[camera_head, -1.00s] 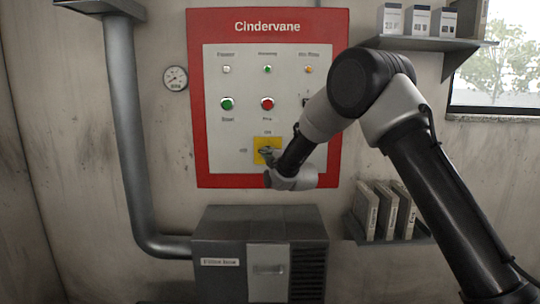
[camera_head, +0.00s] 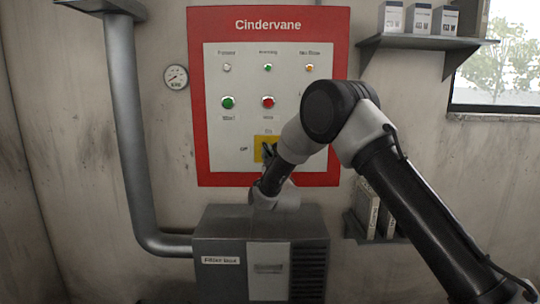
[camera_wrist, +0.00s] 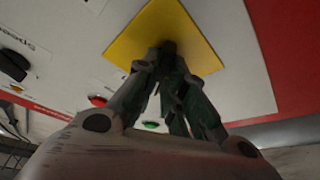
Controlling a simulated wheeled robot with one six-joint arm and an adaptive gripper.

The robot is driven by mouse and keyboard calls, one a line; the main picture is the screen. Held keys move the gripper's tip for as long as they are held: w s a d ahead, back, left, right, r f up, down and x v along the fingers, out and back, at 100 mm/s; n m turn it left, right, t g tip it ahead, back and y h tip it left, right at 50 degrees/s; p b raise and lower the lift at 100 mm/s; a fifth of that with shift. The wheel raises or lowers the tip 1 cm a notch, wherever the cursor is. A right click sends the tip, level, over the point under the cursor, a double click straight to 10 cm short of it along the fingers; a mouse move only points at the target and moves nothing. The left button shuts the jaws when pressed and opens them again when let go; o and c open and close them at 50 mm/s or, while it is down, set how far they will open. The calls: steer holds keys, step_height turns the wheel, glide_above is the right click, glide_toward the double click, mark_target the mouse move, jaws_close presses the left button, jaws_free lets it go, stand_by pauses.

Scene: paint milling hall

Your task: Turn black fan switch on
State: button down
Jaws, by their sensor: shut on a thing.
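The switch is a small black knob (camera_wrist: 168,46) on a yellow square plate (camera_head: 259,142) low in the middle of the red-framed control panel (camera_head: 215,75). A label above the plate seems to read "On" and one at its left "Off". My gripper (camera_head: 267,153) is in front of the plate, with the wrist below it. In the wrist view my gripper's fingers (camera_wrist: 170,60) come together on the knob, over the yellow plate (camera_wrist: 150,30). The fingers cover most of the knob, so its exact angle is hard to see.
Green (camera_head: 228,102) and red (camera_head: 267,102) buttons sit above the plate. Another black knob (camera_wrist: 13,65) shows in the wrist view. A dark filter box (camera_head: 220,250) stands close below my wrist. A grey pipe (camera_head: 125,130) is at left; a shelf (camera_head: 425,42) is upper right.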

steer(key=m+h, duration=0.1)
steer(key=m, duration=0.2)
steer(key=m+h, duration=0.2)
steer(key=m+t+h, duration=0.1)
steer(key=m, duration=0.2)
steer(key=shift+a+m+h, duration=0.25)
steer(key=shift+m+h, duration=0.05)
steer(key=shift+m, duration=0.4)
steer(key=c, duration=1.5)
jaws_free()
steer(key=shift+s+f, duration=0.1)
steer(key=v, duration=1.1)
steer(key=shift+s+f, duration=0.25)
steer(key=shift+s, duration=0.1)
